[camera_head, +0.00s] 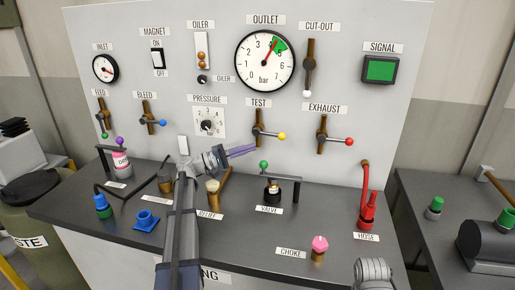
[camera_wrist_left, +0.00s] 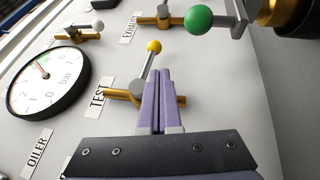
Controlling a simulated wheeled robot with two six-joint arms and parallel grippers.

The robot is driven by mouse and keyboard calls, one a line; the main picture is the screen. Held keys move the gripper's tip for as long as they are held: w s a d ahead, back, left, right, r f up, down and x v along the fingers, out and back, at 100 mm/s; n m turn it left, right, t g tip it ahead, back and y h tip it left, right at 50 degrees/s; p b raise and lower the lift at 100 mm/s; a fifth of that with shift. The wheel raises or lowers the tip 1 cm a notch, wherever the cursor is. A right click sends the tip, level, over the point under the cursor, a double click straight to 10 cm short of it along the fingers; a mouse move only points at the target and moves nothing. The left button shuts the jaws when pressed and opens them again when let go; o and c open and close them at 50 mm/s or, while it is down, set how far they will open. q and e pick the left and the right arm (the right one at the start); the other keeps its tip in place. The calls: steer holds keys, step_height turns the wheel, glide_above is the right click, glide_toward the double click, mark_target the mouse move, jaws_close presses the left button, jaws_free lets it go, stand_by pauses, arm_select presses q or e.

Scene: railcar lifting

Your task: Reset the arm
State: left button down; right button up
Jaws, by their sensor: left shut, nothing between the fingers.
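My left gripper (camera_head: 241,151) is shut and empty, in front of the grey panel below the TEST valve (camera_head: 258,131). Its purple fingers lie together, pointing right in the head view. The left wrist view shows the shut fingers (camera_wrist_left: 159,88) over part of the brass TEST valve (camera_wrist_left: 174,100), with its yellow knob (camera_wrist_left: 154,47) just beyond the tips. I cannot tell whether they touch the valve; in the head view they look apart from it. My left arm rises from the bottom of the head view.
The panel (camera_head: 343,68) carries gauges and valves with coloured knobs. The dark bench (camera_head: 230,262) holds a valve piece with a green knob (camera_head: 264,165), a red hose fitting (camera_head: 367,211), a pink knob (camera_head: 320,243) and blue parts (camera_head: 146,220). A side bench (camera_head: 420,185) stands at right.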

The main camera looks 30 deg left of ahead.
arm_select(q)
steer(key=shift+s+a, duration=0.25)
steer(key=shift+a, duration=0.05)
stand_by(0.4)
